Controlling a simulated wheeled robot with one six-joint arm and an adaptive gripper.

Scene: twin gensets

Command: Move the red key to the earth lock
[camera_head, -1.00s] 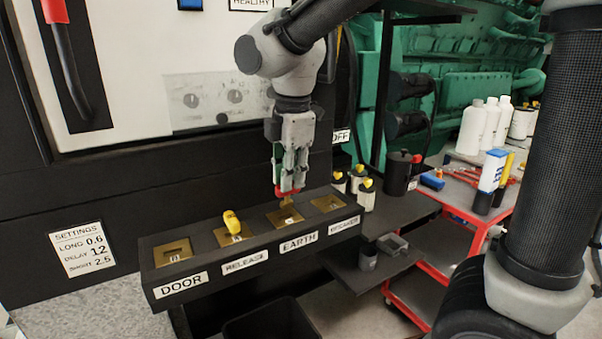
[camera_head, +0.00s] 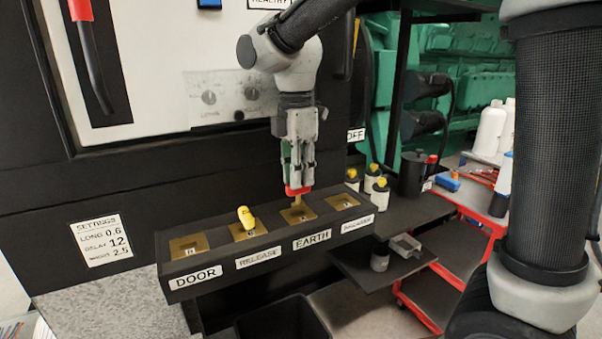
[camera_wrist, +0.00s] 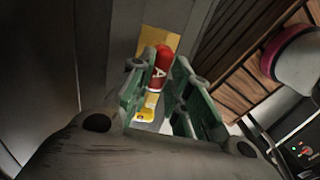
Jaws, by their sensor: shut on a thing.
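The red key (camera_head: 294,191) is upright, its red head between my gripper's fingertips (camera_head: 299,183) and its brass shaft pointing down. It is at the earth lock (camera_head: 312,213), a brass plate behind the EARTH label; whether the shaft has entered the slot I cannot tell. My gripper is shut on the key. In the wrist view the red key (camera_wrist: 159,68), marked with an A, shows between the green-padded fingers (camera_wrist: 158,90), with yellow surfaces near it.
A yellow key (camera_head: 246,216) stands in the release lock, left of EARTH. The door lock (camera_head: 188,247) and the breaker lock (camera_head: 342,202) hold no key. Several yellow-topped containers (camera_head: 374,178) stand right of the lock box (camera_head: 228,280). A red-framed cart (camera_head: 470,221) is farther right.

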